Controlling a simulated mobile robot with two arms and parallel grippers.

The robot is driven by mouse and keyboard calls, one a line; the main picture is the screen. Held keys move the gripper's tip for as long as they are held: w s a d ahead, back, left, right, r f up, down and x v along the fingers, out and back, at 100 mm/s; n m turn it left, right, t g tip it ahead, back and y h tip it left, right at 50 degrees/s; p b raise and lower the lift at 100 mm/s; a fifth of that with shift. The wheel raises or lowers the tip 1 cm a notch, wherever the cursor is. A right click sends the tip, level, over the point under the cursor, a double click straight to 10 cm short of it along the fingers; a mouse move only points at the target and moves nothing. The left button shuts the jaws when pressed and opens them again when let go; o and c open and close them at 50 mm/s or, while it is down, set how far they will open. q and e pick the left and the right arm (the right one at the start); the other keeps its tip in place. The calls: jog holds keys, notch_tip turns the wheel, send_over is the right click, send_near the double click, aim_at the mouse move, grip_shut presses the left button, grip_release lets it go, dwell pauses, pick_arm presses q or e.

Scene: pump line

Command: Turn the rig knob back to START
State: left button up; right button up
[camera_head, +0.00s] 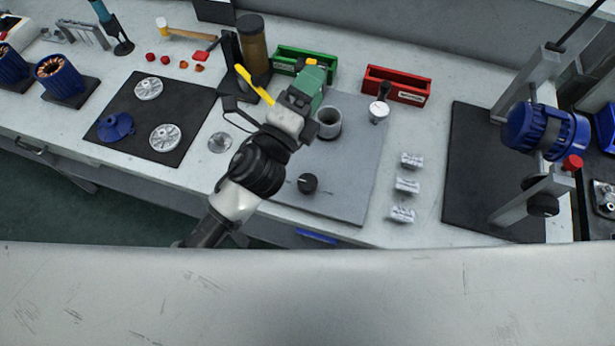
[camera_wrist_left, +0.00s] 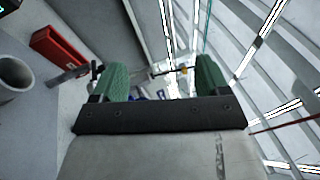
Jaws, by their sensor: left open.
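The black knob (camera_head: 308,183) sits on the lower part of the grey rig plate (camera_head: 350,170); its setting is too small to read. A grey cup-like cylinder (camera_head: 329,122) stands on the plate, and a round gauge (camera_head: 378,112) is at its upper right. My left gripper (camera_head: 310,82) is above the upper left of the plate, beyond the knob and away from it. In the left wrist view its green fingers (camera_wrist_left: 162,80) are apart with nothing held between them. The cylinder (camera_wrist_left: 14,76) shows there at the left; the knob does not. My right gripper is out of view.
A green bin (camera_head: 320,60) and a red bin (camera_head: 405,92) stand behind the plate. Several small metal blocks (camera_head: 407,185) lie right of the plate. A blue pump in a stand (camera_head: 540,130) is farther right.

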pick_arm(q)
jog(key=s+d+r+m+g+h, duration=0.1)
jog(key=s+d+m+g+h, duration=0.4)
jog(key=m+g, duration=0.65)
jog(key=s+d+r+m+g+h, duration=0.1)
jog(key=s+d+m+g+h, duration=0.4)
jog(key=m, duration=1.1)
jog(key=m+g+y, duration=0.1)
jog(key=m+y, duration=1.8)
jog(key=y, duration=0.3)
send_over(308, 182)
notch_tip(308, 182, down, 16)
notch_tip(308, 182, down, 9)
jog(key=shift+p, duration=1.25)
jog(key=shift+f, duration=0.6)
